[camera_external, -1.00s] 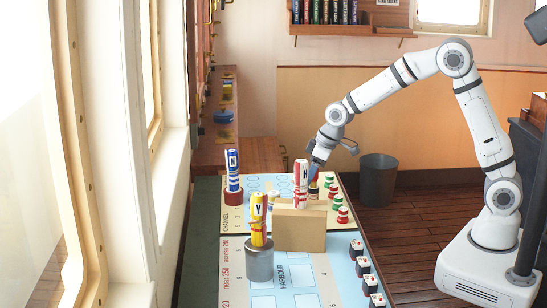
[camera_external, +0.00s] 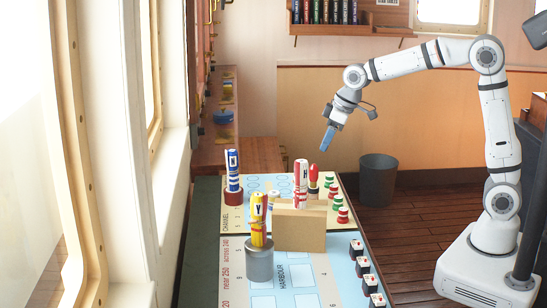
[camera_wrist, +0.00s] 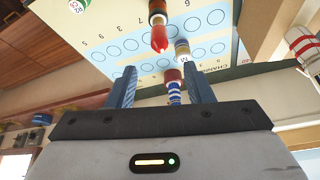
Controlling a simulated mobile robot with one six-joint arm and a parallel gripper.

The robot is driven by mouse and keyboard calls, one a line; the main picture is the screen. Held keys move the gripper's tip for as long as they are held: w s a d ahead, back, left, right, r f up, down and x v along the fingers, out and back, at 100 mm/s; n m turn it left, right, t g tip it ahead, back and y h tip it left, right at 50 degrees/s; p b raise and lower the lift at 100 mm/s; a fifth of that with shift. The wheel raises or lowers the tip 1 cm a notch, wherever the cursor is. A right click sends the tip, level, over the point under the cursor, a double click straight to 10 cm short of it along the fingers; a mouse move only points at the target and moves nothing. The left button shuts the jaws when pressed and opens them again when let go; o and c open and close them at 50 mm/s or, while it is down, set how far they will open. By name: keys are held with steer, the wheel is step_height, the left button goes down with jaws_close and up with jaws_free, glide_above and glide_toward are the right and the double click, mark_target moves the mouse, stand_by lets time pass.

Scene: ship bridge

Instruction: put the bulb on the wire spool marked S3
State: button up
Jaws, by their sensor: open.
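The bulb, red and pointed (camera_external: 313,174), stands upright behind the tan block, beside the red-and-white marker H. In the wrist view, where the scene appears upside down, the bulb (camera_wrist: 160,40) is seated on a small banded base (camera_wrist: 157,12) that looks like a wire spool. No mark on that base is readable. Another small spool-like piece (camera_wrist: 182,48) with a white label sits beside it; I cannot read the label for sure. My gripper (camera_external: 328,137) is open and empty, above the bulb and slightly right of it, apart from it. Its two fingers (camera_wrist: 160,72) show spread.
The tan block (camera_external: 299,229) and marker H (camera_external: 301,184) stand in front of the bulb. The blue marker (camera_external: 233,170) and yellow marker Y (camera_external: 258,218) stand left. Small green and red pieces (camera_external: 332,192) line the right edge. The air around my gripper is clear.

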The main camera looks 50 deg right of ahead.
steer(key=s+d+f+m, duration=0.1)
steer(key=s+d+m, duration=0.1)
steer(key=s+d, duration=0.3)
steer(key=s+d+f+m+h, duration=0.1)
steer(key=s+d, duration=0.5)
steer(key=s, duration=0.6)
steer(key=s+d+f+m+g+h, duration=0.1)
steer(key=s+d+f+m, duration=0.1)
steer(key=s+d, duration=0.4)
steer(key=s, duration=0.3)
steer(key=shift+s+m, duration=0.2)
steer(key=shift+m, duration=0.2)
steer(key=shift+r, duration=0.1)
